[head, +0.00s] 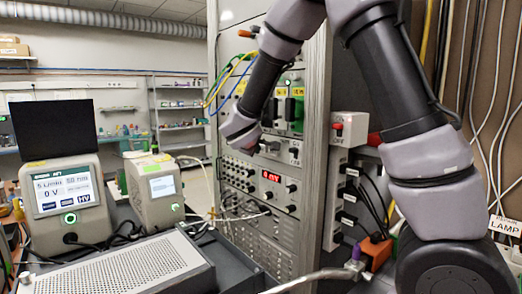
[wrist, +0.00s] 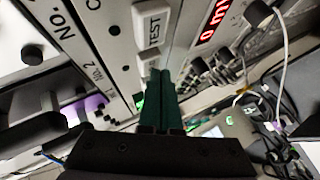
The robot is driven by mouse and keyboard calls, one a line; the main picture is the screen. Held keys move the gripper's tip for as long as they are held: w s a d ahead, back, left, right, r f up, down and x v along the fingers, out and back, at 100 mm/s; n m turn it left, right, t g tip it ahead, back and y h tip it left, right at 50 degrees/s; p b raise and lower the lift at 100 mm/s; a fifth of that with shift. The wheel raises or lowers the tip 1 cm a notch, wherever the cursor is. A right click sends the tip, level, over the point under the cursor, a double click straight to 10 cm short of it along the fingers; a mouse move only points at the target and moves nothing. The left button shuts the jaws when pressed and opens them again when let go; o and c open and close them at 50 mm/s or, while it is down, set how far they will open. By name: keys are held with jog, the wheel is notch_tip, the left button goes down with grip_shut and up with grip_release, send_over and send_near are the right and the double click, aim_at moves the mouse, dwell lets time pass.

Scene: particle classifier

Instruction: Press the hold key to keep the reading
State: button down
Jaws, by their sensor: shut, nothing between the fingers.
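My gripper (wrist: 160,74) is shut and empty, its dark green fingers together and pointing at the rack panel. A white key marked TEST (wrist: 152,28) is just above the fingertips in the wrist view. A second white key (wrist: 146,61) sits below it, right by the fingertips and partly covered by them; its label is not readable, and I cannot tell whether the fingers touch it. A red lit display (wrist: 213,22) beside the keys begins with 0; it also shows in the head view (head: 271,177). In the head view my arm's end hides the gripper.
The tall instrument rack (head: 262,215) carries several knobs and cables. A white box with a red switch (head: 349,128) stands to its right. Two bench instruments with screens (head: 62,192) (head: 162,187) and a perforated metal case (head: 135,265) fill the left side.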

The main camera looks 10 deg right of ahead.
jog(key=shift+w+d, duration=0.35)
jog(key=shift+d, duration=0.15)
dwell(0.5)
dwell(0.3)
jog(key=shift+s+a, duration=0.75)
jog(key=shift+a, duration=0.3)
jog(key=s+a, duration=0.2)
jog(key=a, duration=0.2)
jog(key=shift+s+a, duration=0.1)
jog(key=shift+s, duration=0.3)
